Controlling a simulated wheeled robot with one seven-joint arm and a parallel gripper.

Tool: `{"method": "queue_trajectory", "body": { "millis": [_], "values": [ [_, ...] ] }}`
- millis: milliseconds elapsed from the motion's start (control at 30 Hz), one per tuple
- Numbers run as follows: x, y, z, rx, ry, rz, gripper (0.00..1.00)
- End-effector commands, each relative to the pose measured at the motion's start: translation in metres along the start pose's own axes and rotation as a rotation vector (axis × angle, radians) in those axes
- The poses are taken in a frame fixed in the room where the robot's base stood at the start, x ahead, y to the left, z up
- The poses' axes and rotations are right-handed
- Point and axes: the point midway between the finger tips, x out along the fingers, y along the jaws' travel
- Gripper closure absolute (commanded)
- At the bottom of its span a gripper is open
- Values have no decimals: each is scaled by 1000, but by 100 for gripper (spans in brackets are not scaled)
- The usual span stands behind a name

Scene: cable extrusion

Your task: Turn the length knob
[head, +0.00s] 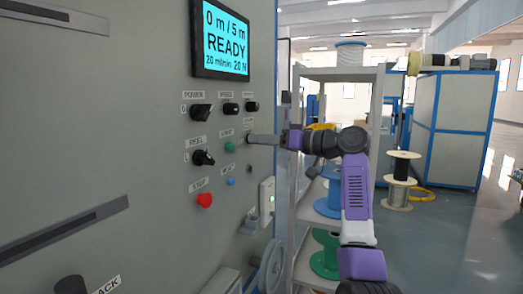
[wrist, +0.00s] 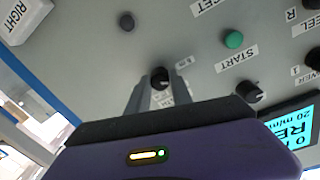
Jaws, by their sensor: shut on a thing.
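The length knob (wrist: 160,76) is a small black knob on the grey machine panel. In the wrist view it sits between the fingertips of my gripper (wrist: 160,88), which is shut on it. Its label is mostly hidden by the fingers. In the head view my gripper (head: 250,139) reaches the panel from the right, right of the green start button, and its fingers cover most of the knob. The display (head: 222,40) above reads 0 m / 5 m, READY, 20 m/min, 20 N.
Close by are the green start button (head: 229,147), the speed knob (head: 231,108), another black knob (head: 252,106), a blue button (head: 231,181) and the red stop button (head: 204,200). A shelf (head: 335,74) with cable spools stands behind my arm. Open floor lies at right.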

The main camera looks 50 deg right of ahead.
Motion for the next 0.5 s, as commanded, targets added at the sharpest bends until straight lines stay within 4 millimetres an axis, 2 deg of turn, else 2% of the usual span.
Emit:
{"method": "queue_trajectory", "body": {
  "millis": [33, 500],
  "values": [
    [0, 3, 8, -40, -4, 1, 100],
    [0, 3, 6, -389, 17, 4, 100]
  ]
}}
